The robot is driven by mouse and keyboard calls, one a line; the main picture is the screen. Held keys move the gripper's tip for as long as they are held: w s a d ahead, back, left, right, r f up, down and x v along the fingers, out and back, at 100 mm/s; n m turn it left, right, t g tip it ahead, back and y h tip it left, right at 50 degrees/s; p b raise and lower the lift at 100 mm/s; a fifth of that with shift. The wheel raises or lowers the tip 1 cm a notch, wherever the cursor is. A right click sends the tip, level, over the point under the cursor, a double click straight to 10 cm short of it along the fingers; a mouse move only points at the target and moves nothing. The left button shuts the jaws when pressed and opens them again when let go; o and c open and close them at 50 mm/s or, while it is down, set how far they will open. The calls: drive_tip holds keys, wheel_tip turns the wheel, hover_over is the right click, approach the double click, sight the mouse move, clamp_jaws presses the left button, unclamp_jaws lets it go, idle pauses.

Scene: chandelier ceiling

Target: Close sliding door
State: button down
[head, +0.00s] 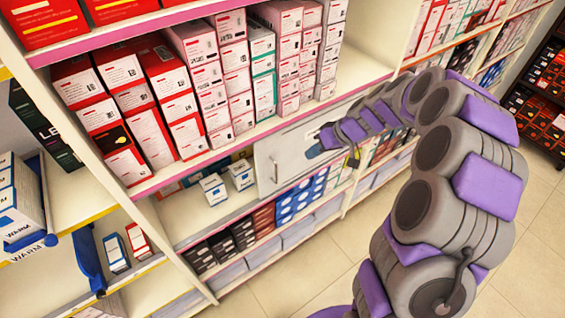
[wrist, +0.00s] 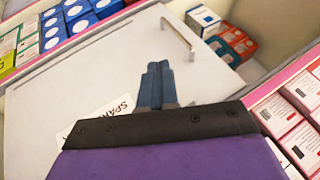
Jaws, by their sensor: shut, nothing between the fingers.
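The sliding door (head: 297,152) is a white panel in the middle shelf bay in the head view. It covers part of the compartment, and the space to its left is open, with boxes showing inside. In the wrist view the door (wrist: 90,72) fills much of the picture, with a metal bar handle (wrist: 179,33) near its upper right edge and a partly hidden printed label (wrist: 112,112). The handle also shows in the head view (head: 274,170). My gripper (wrist: 156,68) is shut and empty, in front of the door panel and short of the handle. I cannot tell whether it touches the panel.
Two small white boxes (head: 226,185) stand in the open compartment left of the door. Red and white boxes (head: 165,100) fill the shelf above. Blue boxes (head: 302,193) sit on the shelf below. The tiled floor (head: 320,260) in front is clear.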

drive_tip(key=s+b+x, duration=0.1)
drive_tip(key=b+x, duration=0.1)
drive_tip(key=x, duration=0.9)
drive_tip(key=shift+w+a+r, duration=0.15)
drive_tip(key=shift+w+a, duration=0.1)
drive_tip(key=shift+a, duration=0.2)
